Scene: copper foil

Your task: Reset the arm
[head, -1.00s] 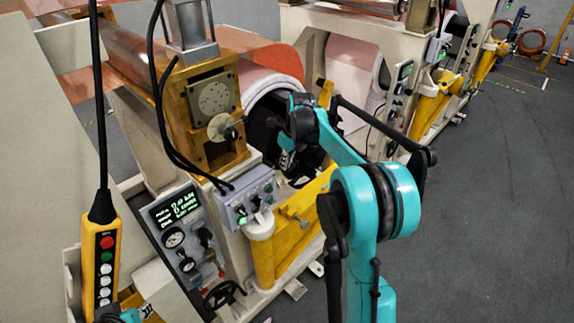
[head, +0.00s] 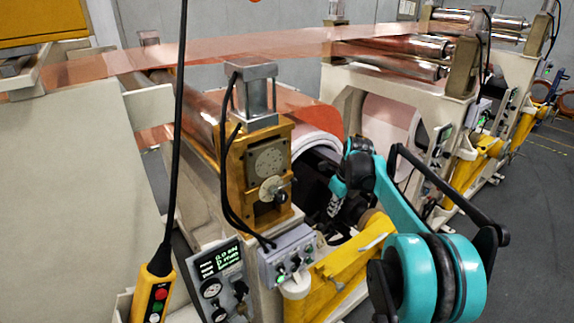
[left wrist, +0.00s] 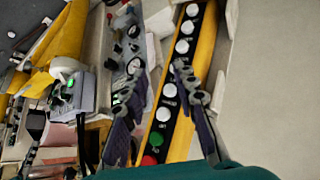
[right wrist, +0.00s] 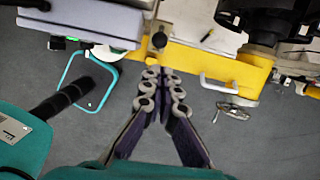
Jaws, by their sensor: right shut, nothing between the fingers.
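My right gripper (head: 335,205) is beside the dark roll core at the machine's near end in the head view. In the right wrist view its fingers (right wrist: 161,85) are together and empty above the grey floor. My left gripper (left wrist: 158,75) shows only in the left wrist view. Its fingers are apart, with the yellow control pendant (left wrist: 172,85) showing between them; I cannot tell whether they touch it. The pendant hangs on a black cable at the lower left of the head view (head: 153,290).
The copper foil (head: 250,50) runs across rollers at the back. A grey button box (head: 288,258), a gauge panel (head: 215,285) and a yellow machine arm (head: 340,265) stand close to my right arm. Grey floor (head: 535,230) is clear at the right.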

